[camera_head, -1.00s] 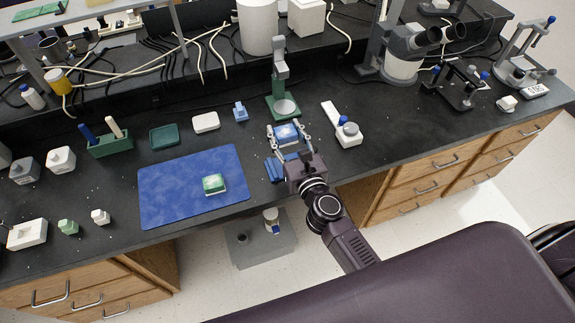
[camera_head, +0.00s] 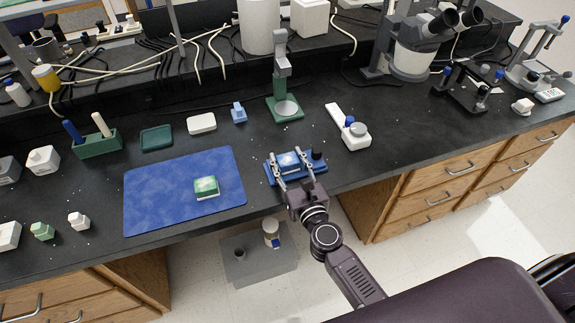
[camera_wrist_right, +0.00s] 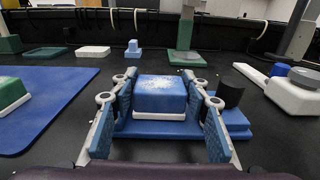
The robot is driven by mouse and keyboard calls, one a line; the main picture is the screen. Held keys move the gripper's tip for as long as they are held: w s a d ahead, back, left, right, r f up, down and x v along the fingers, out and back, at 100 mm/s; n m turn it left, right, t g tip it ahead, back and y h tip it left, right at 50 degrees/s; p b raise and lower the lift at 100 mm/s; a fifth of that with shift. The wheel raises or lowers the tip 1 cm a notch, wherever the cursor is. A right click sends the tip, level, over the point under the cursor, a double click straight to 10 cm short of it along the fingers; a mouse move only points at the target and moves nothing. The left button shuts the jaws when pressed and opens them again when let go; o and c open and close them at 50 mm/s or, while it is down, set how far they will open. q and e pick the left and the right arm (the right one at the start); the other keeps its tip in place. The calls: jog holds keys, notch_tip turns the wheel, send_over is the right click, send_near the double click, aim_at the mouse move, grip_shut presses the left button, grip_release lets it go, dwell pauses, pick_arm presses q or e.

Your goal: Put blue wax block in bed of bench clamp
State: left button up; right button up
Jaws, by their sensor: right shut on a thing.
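The blue wax block (camera_head: 289,161), with a white-speckled top and a pale lower edge, is between the fingers of my right gripper (camera_head: 291,170). In the right wrist view the block (camera_wrist_right: 160,96) sits upright between the two blue-padded fingers (camera_wrist_right: 163,118), which are shut on it. The blue bench clamp (camera_head: 319,166) is directly under the block, and its base also shows in the wrist view (camera_wrist_right: 236,117). The block seems at the clamp's bed; whether it rests there I cannot tell. The fingers hide part of the clamp. My left gripper is not in view.
A blue mat (camera_head: 150,205) with a green-topped block (camera_head: 206,187) lies to the left. A green stand (camera_head: 284,105) is behind the clamp. A white tool with a grey disc (camera_head: 354,135) lies to the right. The bench's front edge is close to the clamp.

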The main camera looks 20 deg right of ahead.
dwell(0.3)
jog(key=shift+f, duration=0.25)
jog(key=o, duration=1.2)
jog(key=shift+o, duration=0.2)
jog(key=shift+r, duration=0.1)
